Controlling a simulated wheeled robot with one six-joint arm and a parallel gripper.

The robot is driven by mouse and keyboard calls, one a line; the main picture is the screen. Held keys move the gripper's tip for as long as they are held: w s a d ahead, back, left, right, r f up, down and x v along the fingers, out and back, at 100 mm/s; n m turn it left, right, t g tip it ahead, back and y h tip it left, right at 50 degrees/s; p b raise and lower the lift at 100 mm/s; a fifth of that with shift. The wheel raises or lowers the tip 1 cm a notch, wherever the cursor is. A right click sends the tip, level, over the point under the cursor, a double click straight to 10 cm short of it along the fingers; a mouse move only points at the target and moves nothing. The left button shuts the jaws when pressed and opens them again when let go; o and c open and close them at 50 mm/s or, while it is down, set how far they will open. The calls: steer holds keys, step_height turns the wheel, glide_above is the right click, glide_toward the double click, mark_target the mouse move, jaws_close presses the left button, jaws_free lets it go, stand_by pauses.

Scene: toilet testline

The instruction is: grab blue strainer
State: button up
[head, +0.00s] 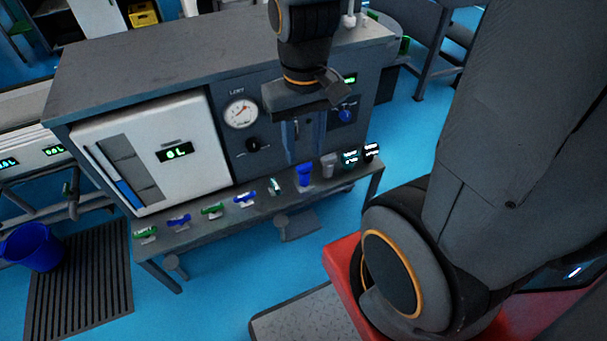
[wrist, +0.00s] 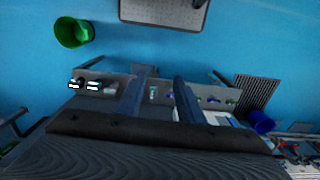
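The blue strainer (head: 305,175) looks like a small blue cup. It stands upright on the front ledge of the grey bench in the head view, left of a similar grey piece (head: 328,165). My gripper (head: 304,147) points down in front of the bench panel and appears just above the strainer in the picture. The depth gap between them is hard to judge. In the wrist view my gripper (wrist: 160,77) has its two fingers wide apart with nothing held between them. I cannot make out the strainer there; a finger may hide it.
The bench ledge (head: 207,222) also holds several small blue and green valves and two black displays (head: 350,158). A gauge (head: 241,113) and knobs sit on the panel behind. A blue bucket (head: 33,246) stands at left by a floor grate (head: 80,285).

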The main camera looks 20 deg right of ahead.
steer(key=o, duration=0.3)
steer(key=shift+w, duration=0.1)
steer(key=shift+o, duration=0.9)
steer(key=w+d+f+m+b, duration=0.2)
steer(key=w+f+m+b, duration=0.2)
steer(key=w+f, duration=0.3)
steer(key=w+d+f+m+h+b, duration=0.1)
steer(key=w+d+f+m+b, duration=0.2)
steer(key=w+f, duration=0.4)
steer(key=shift+d+f+m+b, duration=0.15)
steer(key=shift+f+m+b, duration=0.35)
steer(key=shift+m, duration=0.7)
steer(key=m+b, duration=0.6)
steer(key=m, duration=0.2)
glide_above(304, 166)
steer(key=a, duration=0.1)
steer(key=shift+h, duration=0.3)
step_height(304, 166, down, 15)
steer(key=shift+s, duration=0.15)
steer(key=shift+d+f+m, duration=0.15)
steer(key=shift+f+m, duration=0.15)
steer(key=shift+f, duration=0.25)
steer(key=shift+d+f+b, duration=0.2)
steer(key=shift+f, duration=1.55)
steer(key=shift+d+f+b, duration=0.15)
steer(key=shift+f+b, duration=0.05)
steer(key=shift+f, duration=1.5)
